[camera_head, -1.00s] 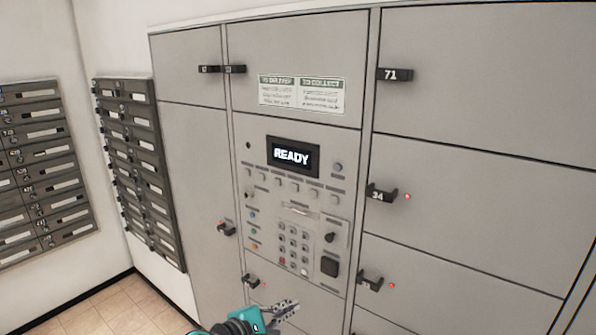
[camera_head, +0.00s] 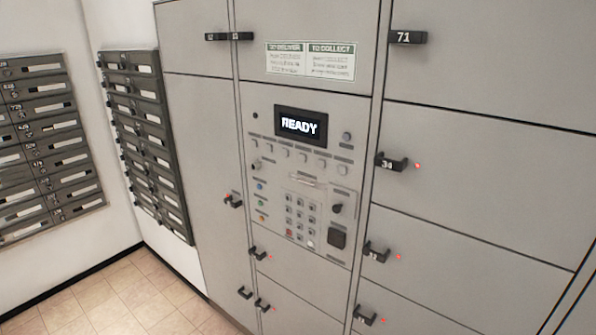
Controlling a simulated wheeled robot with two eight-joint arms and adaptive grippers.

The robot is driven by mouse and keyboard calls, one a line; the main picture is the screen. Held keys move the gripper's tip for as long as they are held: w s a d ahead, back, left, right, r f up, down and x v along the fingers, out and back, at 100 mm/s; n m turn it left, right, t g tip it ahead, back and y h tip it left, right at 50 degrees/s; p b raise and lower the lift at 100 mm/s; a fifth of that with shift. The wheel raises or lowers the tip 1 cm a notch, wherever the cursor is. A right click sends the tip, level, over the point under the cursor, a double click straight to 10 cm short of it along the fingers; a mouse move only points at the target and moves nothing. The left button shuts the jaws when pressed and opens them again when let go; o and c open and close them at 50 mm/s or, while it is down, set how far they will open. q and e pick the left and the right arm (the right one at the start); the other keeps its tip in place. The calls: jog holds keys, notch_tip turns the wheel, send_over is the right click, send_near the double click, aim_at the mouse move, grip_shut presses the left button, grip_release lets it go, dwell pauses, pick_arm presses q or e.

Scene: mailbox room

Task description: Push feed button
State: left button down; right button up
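A control panel (camera_head: 270,190) is set in the grey locker wall. Its dark screen (camera_head: 301,124) reads READY. Below the screen is a row of several small grey buttons (camera_head: 302,157). A column of small coloured buttons (camera_head: 261,201) sits at the panel's left, beside a keypad (camera_head: 300,218). A dark square part (camera_head: 337,236) and a dark knob (camera_head: 337,208) are at the right. A round button (camera_head: 346,136) is right of the screen. The labels are too small to read, so I cannot tell which is the feed button. Neither gripper is in view.
Locker doors with dark handles surround the panel, such as handle 71 (camera_head: 408,37), handle 34 (camera_head: 391,162) and lower ones (camera_head: 376,252). Dark mailboxes (camera_head: 147,140) hang on the white walls at the left. The tiled floor (camera_head: 120,295) at lower left is clear.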

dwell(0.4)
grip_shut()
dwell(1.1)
